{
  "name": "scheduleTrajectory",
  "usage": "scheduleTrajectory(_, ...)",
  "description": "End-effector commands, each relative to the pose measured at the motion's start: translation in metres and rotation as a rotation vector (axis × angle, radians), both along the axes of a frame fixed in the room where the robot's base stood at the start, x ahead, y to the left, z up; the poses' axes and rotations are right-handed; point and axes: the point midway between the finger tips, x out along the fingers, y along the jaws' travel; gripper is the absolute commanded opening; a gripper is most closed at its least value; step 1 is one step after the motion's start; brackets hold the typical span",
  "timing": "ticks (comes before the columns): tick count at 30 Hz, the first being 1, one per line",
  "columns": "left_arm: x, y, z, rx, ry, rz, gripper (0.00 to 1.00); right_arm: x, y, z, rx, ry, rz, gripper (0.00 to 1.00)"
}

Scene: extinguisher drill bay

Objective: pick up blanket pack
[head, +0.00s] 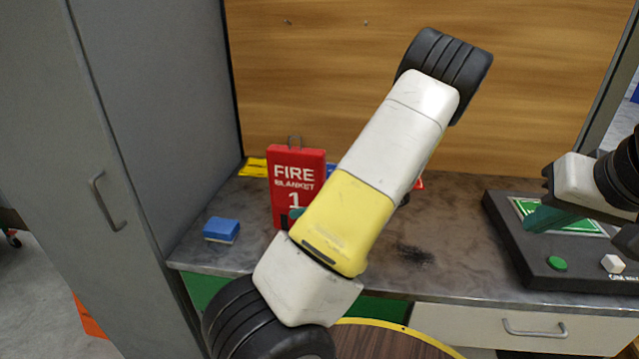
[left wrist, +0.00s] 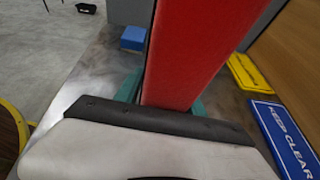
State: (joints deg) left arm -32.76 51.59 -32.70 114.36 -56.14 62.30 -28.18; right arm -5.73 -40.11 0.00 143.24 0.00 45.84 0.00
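The blanket pack (head: 297,170) is a red upright slab marked "FIRE BLANKET 1" with a metal loop on top. It is at the back left of the bench, partly hidden by my left arm. In the left wrist view, the red pack (left wrist: 195,45) rises between the teal fingers of my left gripper (left wrist: 163,100), with no clear gap on either side. In the head view, one teal finger of my left gripper (head: 296,213) shows against its face. The pack seems still on the bench. My right gripper (head: 545,217) is over the dark panel at right; its opening is unclear.
A blue block (head: 221,229) lies on the bench (head: 440,215) left of the pack. A yellow sign (left wrist: 250,73) and a blue "KEEP CLEAR" sign (left wrist: 288,140) lie behind it. A grey cabinet (head: 130,130) stands at left. The dark panel (head: 510,240) has a green button (head: 557,264).

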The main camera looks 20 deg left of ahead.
Motion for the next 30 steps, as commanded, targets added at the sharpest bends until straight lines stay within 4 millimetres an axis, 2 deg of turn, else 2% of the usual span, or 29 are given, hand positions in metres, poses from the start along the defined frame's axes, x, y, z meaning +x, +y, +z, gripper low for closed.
scheduleTrajectory(1, 0.0001, -0.0002, 0.0001, 0.0, 0.0, 0.0, 0.34, 0.0, 0.0, 0.0, 0.0, 0.0, 0.0, 0.0)
scheduleTrajectory(6, 0.0001, -0.0002, 0.0001, 0.0, 0.0, 0.0, 0.01, 0.0, 0.0, 0.0, 0.0, 0.0, 0.0, 0.0)
scheduleTrajectory(30, 0.0005, -0.0005, 0.0002, 0.0, 0.0, -0.001, 0.0, 0.0, 0.0, 0.0, 0.0, 0.0, 0.0, 0.0)
